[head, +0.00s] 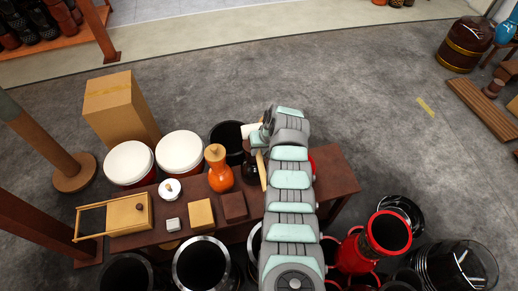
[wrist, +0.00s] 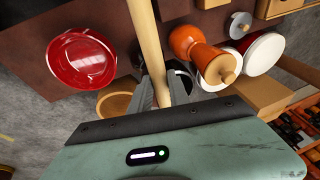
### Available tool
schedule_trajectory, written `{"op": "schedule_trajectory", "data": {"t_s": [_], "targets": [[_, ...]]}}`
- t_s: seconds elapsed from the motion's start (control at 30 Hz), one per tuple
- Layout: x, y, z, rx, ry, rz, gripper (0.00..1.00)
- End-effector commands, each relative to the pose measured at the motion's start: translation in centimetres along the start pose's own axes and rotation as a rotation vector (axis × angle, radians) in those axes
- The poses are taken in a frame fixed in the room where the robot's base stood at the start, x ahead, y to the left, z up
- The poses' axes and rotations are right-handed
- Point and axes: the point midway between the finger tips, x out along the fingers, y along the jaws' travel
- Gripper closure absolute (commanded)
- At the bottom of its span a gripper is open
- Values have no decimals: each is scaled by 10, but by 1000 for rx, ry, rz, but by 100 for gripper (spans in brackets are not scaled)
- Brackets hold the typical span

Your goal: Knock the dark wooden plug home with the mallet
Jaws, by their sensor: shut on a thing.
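My gripper (wrist: 162,92) is shut on a pale wooden handle (wrist: 146,40), which I take to be the mallet's. The handle runs out of the top of the wrist view, and I cannot make out the mallet's head. In the head view part of the handle (head: 262,170) shows beside my arm, over the table. A small dark round knob (head: 139,207), possibly the plug, sits on a light wooden box (head: 128,219) at the table's left end. My gripper is well to the right of that box.
An orange mill (head: 220,178) and a dark bottle-like thing (head: 250,172) stand close left of the handle. A yellowish block (head: 201,213), a dark brown block (head: 233,206) and a white lidded pot (head: 169,190) share the table (head: 335,172). A red dish (wrist: 82,60) lies across the handle from the mill.

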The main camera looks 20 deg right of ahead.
Motion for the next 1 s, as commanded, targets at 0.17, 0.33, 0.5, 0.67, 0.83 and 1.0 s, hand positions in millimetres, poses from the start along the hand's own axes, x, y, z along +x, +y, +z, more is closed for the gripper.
{"op": "schedule_trajectory", "data": {"t_s": [0.17,0.33,0.5,0.67,0.83,1.0], "targets": [[29,6,7,1,0,0,100],[19,4,4,0,2,0,100],[-1,-1,-1,-1,3,0,100],[-13,-3,-4,-1,2,0,100],[-12,-3,-4,-1,1,0,100],[-12,-3,-4,0,2,0,100]]}}
